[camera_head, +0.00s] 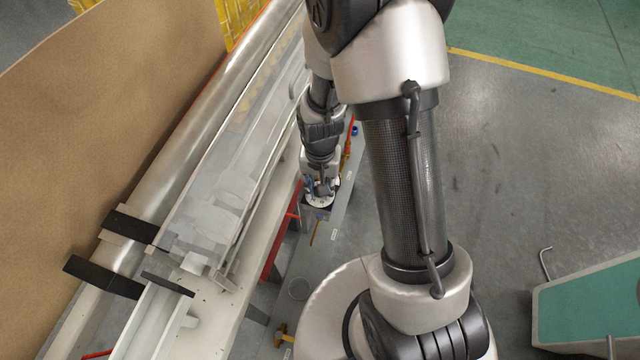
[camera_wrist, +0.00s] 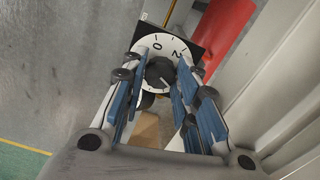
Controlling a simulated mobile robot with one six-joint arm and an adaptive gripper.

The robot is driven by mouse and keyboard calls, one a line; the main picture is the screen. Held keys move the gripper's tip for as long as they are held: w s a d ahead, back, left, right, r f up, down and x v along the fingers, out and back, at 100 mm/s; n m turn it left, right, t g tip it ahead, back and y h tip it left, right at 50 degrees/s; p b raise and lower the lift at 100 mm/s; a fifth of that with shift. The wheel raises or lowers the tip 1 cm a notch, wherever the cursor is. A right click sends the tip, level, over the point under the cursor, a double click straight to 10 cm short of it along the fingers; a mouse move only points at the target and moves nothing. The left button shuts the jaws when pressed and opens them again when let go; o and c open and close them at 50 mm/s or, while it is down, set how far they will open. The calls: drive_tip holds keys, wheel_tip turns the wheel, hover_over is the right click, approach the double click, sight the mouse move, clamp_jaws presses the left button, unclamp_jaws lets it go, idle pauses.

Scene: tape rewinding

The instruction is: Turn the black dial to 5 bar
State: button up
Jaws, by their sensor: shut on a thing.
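The black dial (camera_wrist: 159,73) sits in the middle of a round white scale (camera_wrist: 150,47) on a dark square plate. The numbers 0 and 2 show at the scale's far side; the rest is hidden by my fingers. My gripper (camera_wrist: 161,77) has its blue-padded fingers on both sides of the dial and is shut on it. A pale mark shows on the dial, but I cannot tell which value it points to. In the head view, my gripper (camera_head: 321,187) reaches down onto the white scale (camera_head: 319,201), and the dial itself is hidden.
A long machine with a metal roller (camera_head: 185,130) and pale rails runs along the left. A red part (camera_wrist: 222,35) lies close beside the dial plate. A green-topped table (camera_head: 590,310) stands at lower right. Grey floor (camera_head: 540,150) is open on the right.

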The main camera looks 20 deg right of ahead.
drive_tip(key=shift+m, duration=0.3)
drive_tip(key=o, duration=1.1)
drive_tip(key=shift+c, duration=0.2)
drive_tip(key=shift+r, duration=0.1)
wheel_tip(320, 180, up, 12)
idle(0.4)
